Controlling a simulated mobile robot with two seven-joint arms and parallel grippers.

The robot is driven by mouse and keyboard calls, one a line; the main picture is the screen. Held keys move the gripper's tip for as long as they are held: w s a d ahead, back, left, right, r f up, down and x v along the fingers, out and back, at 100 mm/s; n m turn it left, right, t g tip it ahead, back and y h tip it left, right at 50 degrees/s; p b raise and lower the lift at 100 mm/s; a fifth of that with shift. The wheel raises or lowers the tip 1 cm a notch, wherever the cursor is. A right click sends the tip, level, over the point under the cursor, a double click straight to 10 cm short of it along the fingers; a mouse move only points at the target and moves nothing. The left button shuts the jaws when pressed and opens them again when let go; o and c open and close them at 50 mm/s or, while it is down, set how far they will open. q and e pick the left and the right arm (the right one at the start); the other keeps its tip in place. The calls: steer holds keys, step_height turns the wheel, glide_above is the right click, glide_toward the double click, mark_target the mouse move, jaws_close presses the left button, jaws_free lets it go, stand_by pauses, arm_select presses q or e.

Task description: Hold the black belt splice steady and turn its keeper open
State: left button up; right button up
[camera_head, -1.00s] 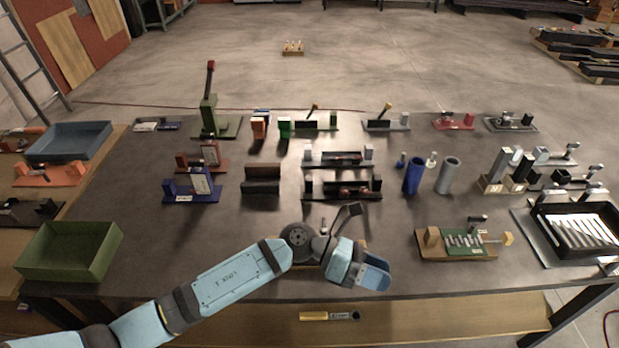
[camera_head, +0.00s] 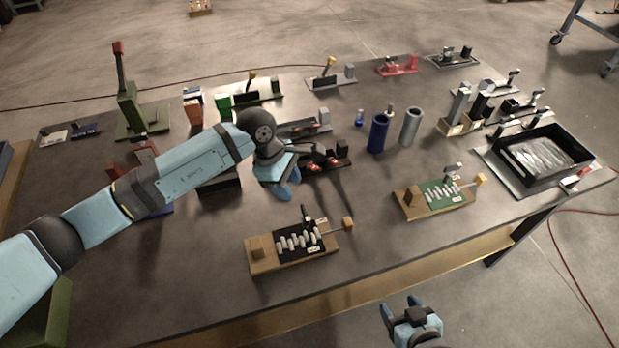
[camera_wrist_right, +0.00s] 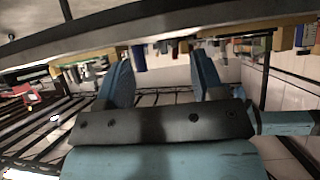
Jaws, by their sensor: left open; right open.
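The black belt splice (camera_head: 292,243) lies near the table's front edge in the head view. It has a wooden base, a black bed with several pale bars, a small dark upright lever and a rod ending in a wooden knob (camera_head: 347,223). I cannot tell which part is its keeper. My left gripper (camera_head: 282,189) is open and empty, behind the splice and apart from it, close to a dark fixture. My right gripper (camera_head: 400,307) is open and empty in front of the table edge. The right wrist view shows its two blue fingers (camera_wrist_right: 161,72) spread apart.
A similar splice with a green bed (camera_head: 440,192) stands to the right. Blue and grey cylinders (camera_head: 377,133) and a black tray (camera_head: 508,165) stand further back. The table is clear around the black splice. The table's front edge (camera_head: 400,250) lies between my right gripper and the splice.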

mark_target(350, 221)
steer(key=w+a+n+g, duration=0.1)
steer(key=w+a, duration=0.1)
steer(key=w, duration=0.1)
steer(key=w+a+n+g+y, duration=0.1)
steer(key=w+a+n, duration=0.1)
steer(key=w+a, duration=0.1)
steer(key=w+a+n+g+y, duration=0.1)
steer(key=w+a+n, duration=0.1)
steer(key=w+a, duration=0.1)
steer(key=shift+w+r, duration=0.3)
steer(key=shift+r, duration=0.1)
steer(key=w+a+n+g, duration=0.1)
steer(key=w+a+r+n+g, duration=0.1)
steer(key=w+n, duration=0.1)
steer(key=w+a+r+n+g, duration=0.1)
steer(key=shift+w+a+r, duration=0.15)
steer(key=shift+w+a, duration=0.2)
steer(key=w+d+r+n+g+h, duration=0.2)
steer(key=w+r+n+g+h, duration=0.3)
steer(key=w+r+n, duration=0.4)
steer(key=shift+n, duration=0.4)
steer(key=f, duration=1.2)
steer(key=shift+s+f, duration=0.4)
steer(key=shift+c, duration=0.4)
